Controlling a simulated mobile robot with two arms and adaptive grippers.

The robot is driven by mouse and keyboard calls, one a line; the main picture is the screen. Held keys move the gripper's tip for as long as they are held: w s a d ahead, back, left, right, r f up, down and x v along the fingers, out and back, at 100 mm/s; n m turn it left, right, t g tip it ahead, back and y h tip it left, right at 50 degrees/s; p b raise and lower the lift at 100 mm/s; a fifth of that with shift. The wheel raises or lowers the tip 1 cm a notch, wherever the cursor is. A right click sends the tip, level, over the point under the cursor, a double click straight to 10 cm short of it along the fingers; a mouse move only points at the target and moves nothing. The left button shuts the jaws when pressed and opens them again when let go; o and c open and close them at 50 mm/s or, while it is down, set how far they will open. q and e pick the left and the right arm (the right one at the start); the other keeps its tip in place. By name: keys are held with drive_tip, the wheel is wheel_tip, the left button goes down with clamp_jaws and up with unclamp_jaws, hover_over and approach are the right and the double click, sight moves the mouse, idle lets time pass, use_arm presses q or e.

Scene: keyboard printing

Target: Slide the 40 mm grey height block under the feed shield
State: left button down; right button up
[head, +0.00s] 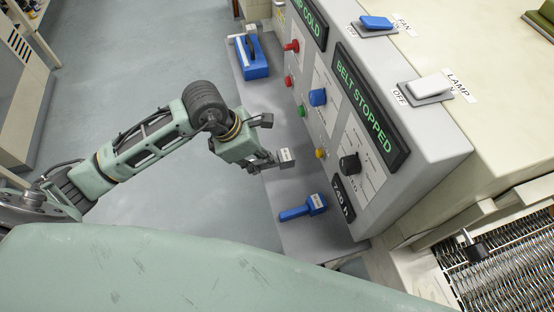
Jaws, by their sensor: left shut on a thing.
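A small grey block (286,157) with a pale label, too small to read, is at the fingertips of my left gripper (268,143). The gripper is shut on it, above the grey ledge in front of the control panel; the contact is partly hidden. I cannot tell which part is the feed shield. A wire mesh belt (505,275) shows at the lower right, with a small black part (476,250) over it. My right gripper is not in view.
On the grey ledge (300,235) lie a blue-handled tool (304,208) and, farther back, a blue holder (252,62). The control panel (340,115) has several knobs and a "BELT STOPPED" display (370,105). FAN (376,22) and LAMP (431,85) switches are on top. Open floor lies left.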

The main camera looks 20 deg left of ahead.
use_arm(q)
drive_tip(key=s+a+b, duration=0.2)
drive_tip(key=s+a, duration=0.6)
drive_tip(key=a, duration=0.4)
drive_tip(key=shift+s+a, duration=0.1)
drive_tip(key=shift+s, duration=0.05)
drive_tip(key=c, duration=2.3)
unclamp_jaws()
clamp_jaws()
